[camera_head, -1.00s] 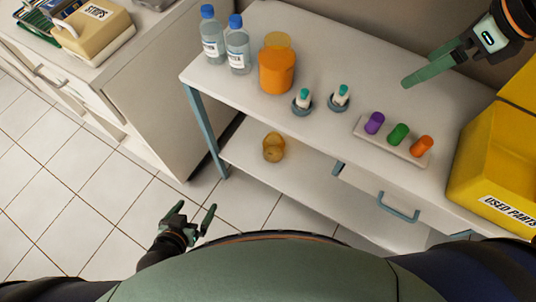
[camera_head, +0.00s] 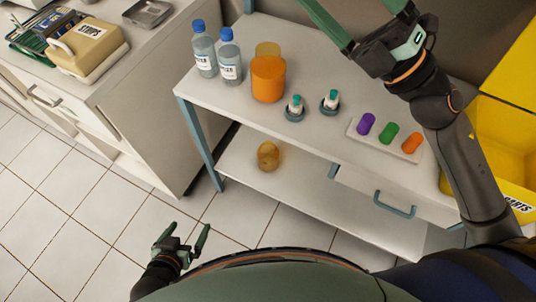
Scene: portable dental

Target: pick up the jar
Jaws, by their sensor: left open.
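An orange translucent jar (camera_head: 268,80) stands upright on the white table top, with a paler amber round part behind its top. A smaller brownish-yellow rounded container (camera_head: 268,156) sits on the lower shelf; I cannot tell whether it is a jar too. My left gripper (camera_head: 184,240) is open and empty, low over the floor in front of the table, well apart from both. My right gripper (camera_head: 352,12) is above the back of the table, up and to the right of the orange jar. Its fingers look spread apart, their tips partly cut off by the top edge.
Two blue-capped bottles (camera_head: 216,54) stand left of the orange jar. Two small teal-topped vials (camera_head: 312,103) and a tray (camera_head: 385,138) with purple, green and orange pieces lie to its right. A yellow bin (camera_head: 507,150) stands far right. A cabinet (camera_head: 145,95) stands left.

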